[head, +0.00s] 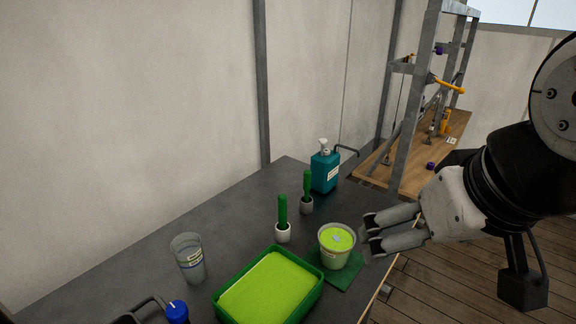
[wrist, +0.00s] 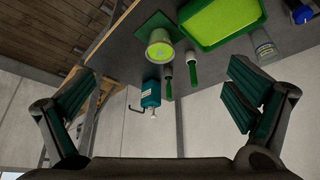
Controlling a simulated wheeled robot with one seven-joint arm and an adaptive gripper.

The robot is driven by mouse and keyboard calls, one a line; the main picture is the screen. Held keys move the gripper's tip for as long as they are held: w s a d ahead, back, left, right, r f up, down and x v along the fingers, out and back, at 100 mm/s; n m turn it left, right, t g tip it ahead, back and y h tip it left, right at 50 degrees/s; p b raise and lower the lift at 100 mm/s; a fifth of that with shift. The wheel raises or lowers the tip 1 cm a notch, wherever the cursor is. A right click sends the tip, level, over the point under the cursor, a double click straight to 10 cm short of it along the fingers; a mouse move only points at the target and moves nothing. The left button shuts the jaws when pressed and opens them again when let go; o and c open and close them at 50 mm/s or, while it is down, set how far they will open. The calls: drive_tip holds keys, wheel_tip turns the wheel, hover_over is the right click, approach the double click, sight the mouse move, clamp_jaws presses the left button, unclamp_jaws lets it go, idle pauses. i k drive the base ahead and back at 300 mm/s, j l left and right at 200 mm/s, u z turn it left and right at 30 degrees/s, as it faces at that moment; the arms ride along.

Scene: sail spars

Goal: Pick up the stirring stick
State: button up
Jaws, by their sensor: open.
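I cannot clearly make out a stirring stick. A pot of yellow-green liquid (head: 334,258) stands on a dark green mat (head: 347,281) near the table's right edge; a small pale patch shows on the liquid, too small to identify. The pot also shows in the wrist view (wrist: 160,38). My gripper (head: 369,235) is open and empty, just right of the pot in the head view. In the wrist view its two fingers (wrist: 160,98) are spread wide with nothing between them.
Two upright green-handled items (head: 283,215) (head: 307,188) stand left of the pot. A green tray (head: 231,317) of yellow-green liquid, a clear cup (head: 190,262), a blue-capped item (head: 177,312) and a teal pump bottle (head: 325,173) share the dark table (head: 150,250). A metal-framed wooden bench (head: 397,172) stands behind.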

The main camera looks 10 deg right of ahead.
sight(307, 174)
drive_tip(key=i+l+u, duration=0.25)
drive_tip(key=l, duration=0.4)
drive_tip(key=i+l+u, duration=0.1)
drive_tip(key=i+l, duration=0.15)
drive_tip(key=i+l+u, duration=0.15)
drive_tip(key=l, duration=0.25)
drive_tip(key=i+l+u, duration=0.1)
drive_tip(key=l, duration=0.25)
drive_tip(key=i+l+u, duration=0.15)
drive_tip(key=l, duration=0.25)
